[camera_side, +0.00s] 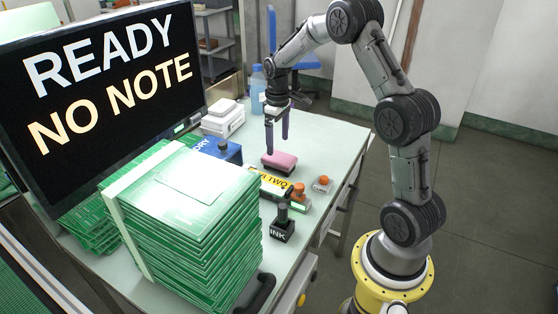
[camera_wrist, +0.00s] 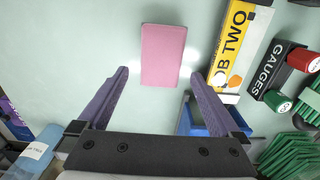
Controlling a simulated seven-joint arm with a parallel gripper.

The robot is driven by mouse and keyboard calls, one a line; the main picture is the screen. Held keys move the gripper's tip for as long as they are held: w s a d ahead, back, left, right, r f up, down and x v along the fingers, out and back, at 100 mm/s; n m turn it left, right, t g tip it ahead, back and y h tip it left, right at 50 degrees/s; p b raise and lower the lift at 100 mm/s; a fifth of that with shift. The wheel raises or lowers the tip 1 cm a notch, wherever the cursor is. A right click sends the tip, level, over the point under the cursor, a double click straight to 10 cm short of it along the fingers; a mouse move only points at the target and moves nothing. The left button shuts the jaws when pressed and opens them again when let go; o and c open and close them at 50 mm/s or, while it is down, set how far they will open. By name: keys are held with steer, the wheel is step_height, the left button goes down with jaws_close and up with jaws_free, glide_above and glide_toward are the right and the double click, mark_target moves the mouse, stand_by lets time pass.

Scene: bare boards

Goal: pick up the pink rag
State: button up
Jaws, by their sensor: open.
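The pink rag (camera_side: 279,162) lies on the pale table, a folded rectangular block beside the yellow box. It also shows in the wrist view (camera_wrist: 163,54), at the top centre, ahead of the fingertips. My gripper (camera_side: 277,146) is above the rag, its two purple fingers pointing down. In the wrist view my gripper (camera_wrist: 158,72) is open and empty, with the fingertips apart on either side of the rag's lower end. Nothing hides the rag in the wrist view.
A yellow box (camera_wrist: 240,40) and a black gauges box (camera_wrist: 276,66) lie to the right in the wrist view. A blue box (camera_side: 222,150), stacked green boards (camera_side: 185,240), a black ink stamp (camera_side: 282,225) and a blue bottle (camera_side: 258,90) surround the area. Table is clear left of the rag in the wrist view.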

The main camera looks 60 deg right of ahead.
mark_target(279, 156)
steer(key=f, duration=0.5)
steer(key=shift+s+a+f, duration=0.1)
steer(key=shift+s, duration=0.15)
steer(key=c, duration=1.2)
